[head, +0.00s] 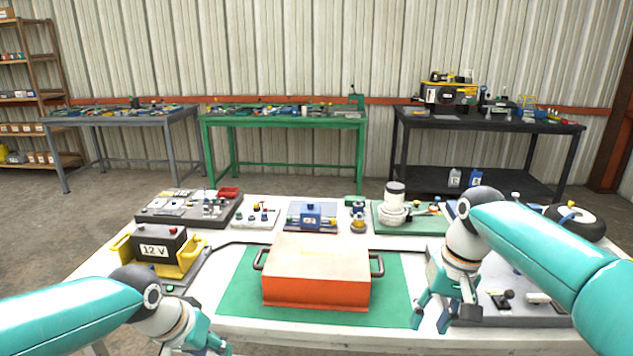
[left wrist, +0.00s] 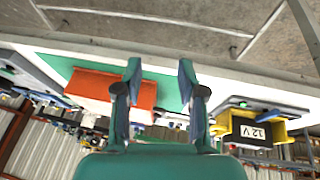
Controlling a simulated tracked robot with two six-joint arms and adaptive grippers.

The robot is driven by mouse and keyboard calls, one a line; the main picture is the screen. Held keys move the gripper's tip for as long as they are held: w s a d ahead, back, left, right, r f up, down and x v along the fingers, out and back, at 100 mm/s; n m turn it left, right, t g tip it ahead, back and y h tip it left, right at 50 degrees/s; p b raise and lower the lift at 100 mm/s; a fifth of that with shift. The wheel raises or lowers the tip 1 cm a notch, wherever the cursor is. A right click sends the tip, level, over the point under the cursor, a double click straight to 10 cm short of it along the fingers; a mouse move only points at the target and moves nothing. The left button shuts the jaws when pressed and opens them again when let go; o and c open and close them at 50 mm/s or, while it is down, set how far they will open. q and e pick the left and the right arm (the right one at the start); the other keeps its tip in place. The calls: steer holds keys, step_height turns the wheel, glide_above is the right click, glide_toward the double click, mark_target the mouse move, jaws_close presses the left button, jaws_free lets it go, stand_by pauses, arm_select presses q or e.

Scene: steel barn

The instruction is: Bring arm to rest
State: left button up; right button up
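My left gripper (head: 205,347) is at the bottom edge of the head view, partly cut off, in front of the table's near edge. The left wrist view shows its two fingers (left wrist: 159,78) apart with nothing between them. My right gripper (head: 445,315) points down over the table, right of the orange box (head: 316,292). Its fingers look spread, and I see nothing held. The orange box, with a pale top and dark side handles, sits on a green mat (head: 236,302); it also shows in the left wrist view (left wrist: 90,90).
A 12 V battery (head: 158,249) in a yellow holder stands left of the box. Fixtures and parts line the back of the white table (head: 250,330). A grey board (head: 520,312) with small parts lies at right, close to my right gripper. Workbenches stand along the wall.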

steer(key=s+a+f+g+p, duration=0.1)
steer(key=s+f+g, duration=0.3)
steer(key=f, duration=0.6)
steer(key=s+f+g+p, duration=0.1)
steer(key=s+f, duration=0.4)
steer(key=f, duration=0.6)
arm_select(q)
steer(key=s+d+f+n+g, duration=0.1)
steer(key=s+d+f, duration=0.1)
steer(key=s+f, duration=0.4)
steer(key=s+d+f+n+g+h+p, duration=0.1)
steer(key=s+f, duration=0.6)
steer(key=f, duration=0.7)
steer(key=s+d+f+n+g, duration=0.1)
steer(key=s+d+f, duration=0.2)
steer(key=s+f, duration=0.4)
steer(key=shift+d+f+g+h, duration=0.15)
steer(key=shift+f+g+h, duration=0.15)
steer(key=shift+f, duration=1.55)
arm_select(e)
steer(key=s+a+f+m+t+y, duration=0.1)
steer(key=s+a+f+t, duration=0.4)
steer(key=s+f, duration=0.9)
steer(key=shift+a+y, duration=0.5)
steer(key=shift+a, duration=0.6)
